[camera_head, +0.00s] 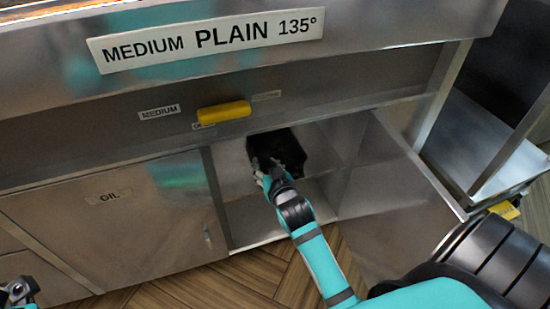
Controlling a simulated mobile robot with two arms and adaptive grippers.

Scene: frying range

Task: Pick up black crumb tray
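The black crumb tray (287,146) is a dark shape inside the open compartment under the counter, in the middle of the head view. My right gripper (263,172) reaches into the compartment from below and overlaps the tray's near left edge. I cannot tell whether its fingers are around the tray or only in front of it. My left gripper (18,292) is partly in view at the bottom left corner, well away from the tray, and its fingers are too small to read.
The open compartment (250,215) has metal walls and a shelf. A yellow handle (223,112) sticks out above it. A closed cabinet door labelled OIL (120,235) stands to the left. A metal door or panel (385,215) is to the right. The floor (230,285) is wood-patterned.

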